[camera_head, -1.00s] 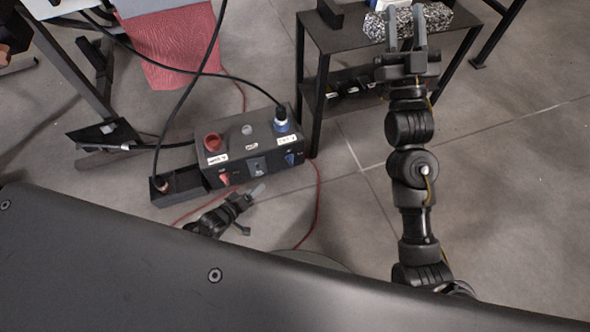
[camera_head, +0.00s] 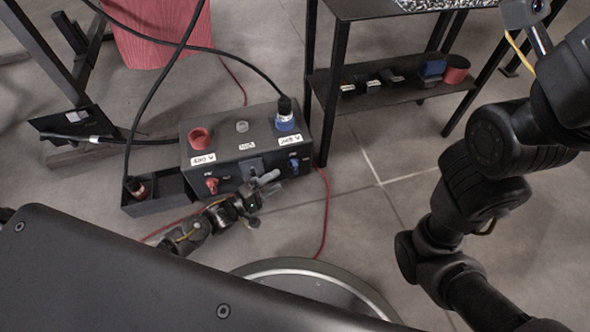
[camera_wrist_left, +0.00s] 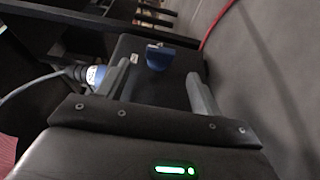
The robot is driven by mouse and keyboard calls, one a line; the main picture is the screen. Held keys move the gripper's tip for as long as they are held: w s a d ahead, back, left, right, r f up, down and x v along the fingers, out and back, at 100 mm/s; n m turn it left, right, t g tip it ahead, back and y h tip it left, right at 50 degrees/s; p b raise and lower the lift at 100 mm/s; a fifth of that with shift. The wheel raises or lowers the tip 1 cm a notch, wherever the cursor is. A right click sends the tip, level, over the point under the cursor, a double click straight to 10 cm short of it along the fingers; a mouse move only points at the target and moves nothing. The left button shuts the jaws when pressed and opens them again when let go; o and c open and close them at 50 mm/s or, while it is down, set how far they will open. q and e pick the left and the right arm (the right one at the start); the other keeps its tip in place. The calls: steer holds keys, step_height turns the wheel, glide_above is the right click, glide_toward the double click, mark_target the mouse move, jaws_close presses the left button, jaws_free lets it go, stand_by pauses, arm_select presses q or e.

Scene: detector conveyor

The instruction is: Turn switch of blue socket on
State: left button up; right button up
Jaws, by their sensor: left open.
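A dark box (camera_head: 226,160) stands on the floor with a blue socket (camera_head: 285,123) at its right top, holding a black plug. The blue switch (camera_head: 294,167) is on the front face below that socket. In the left wrist view the blue switch (camera_wrist_left: 159,57) lies ahead, between the lines of my fingers, and the plugged blue socket (camera_wrist_left: 95,74) is at left. My left gripper (camera_head: 271,183) is open and empty, just in front of the box and left of the blue switch. I cannot tell whether it touches. My right arm shows at right; its gripper is out of view.
A red socket (camera_head: 200,138) and red switch (camera_head: 212,185) are at the box's left. An open black tray (camera_head: 165,192) adjoins the box. A black shelf (camera_head: 392,98) stands at right behind it. A red cable (camera_head: 325,215) runs along the floor.

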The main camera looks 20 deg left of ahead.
mark_target(293, 170)
arm_select(q)
steer(key=b+x, duration=0.4)
steer(key=x, duration=0.4)
steer(key=shift+w+f, duration=0.15)
steer(key=shift+f, duration=0.05)
steer(key=shift+w+d+r, duration=0.1)
steer(key=shift+w+d, duration=0.15)
steer(key=shift+c, duration=0.2)
